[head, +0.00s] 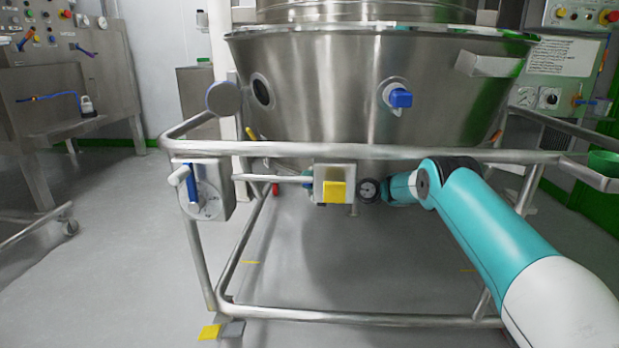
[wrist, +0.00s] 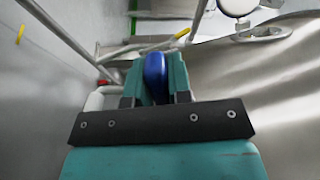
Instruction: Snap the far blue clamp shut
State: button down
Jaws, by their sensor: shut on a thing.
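In the wrist view, a smooth blue handle, seemingly the far blue clamp (wrist: 155,82), stands between the two teal fingers of my gripper (wrist: 155,66). The fingers are shut on it, one on each side. The rest of the clamp is hidden by the fingers and the dark gripper bar. In the head view, my teal arm passes the frame's front rail at the right. My gripper is mostly hidden behind the small steel box with a yellow face, and I cannot make out the held clamp there.
The steel bowl (head: 330,90) sits above the tubular frame (head: 380,153). A blue block (head: 400,98) is on its front. A steel box (head: 337,170) and a panel with a blue-and-white handle (head: 205,195) are on the frame. The floor beneath is mostly clear.

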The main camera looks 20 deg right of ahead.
jog(key=shift+d, duration=0.2)
jog(key=c, duration=1.1)
grip_release()
jog(key=shift+w, duration=0.1)
jog(key=shift+o, duration=0.3)
jog(key=shift+a, duration=0.1)
jog(key=b+v, duration=0.3)
jog(key=v, duration=1.4)
jog(key=shift+s+r, duration=0.1)
jog(key=shift+s, duration=0.15)
jog(key=shift+c, duration=0.4)
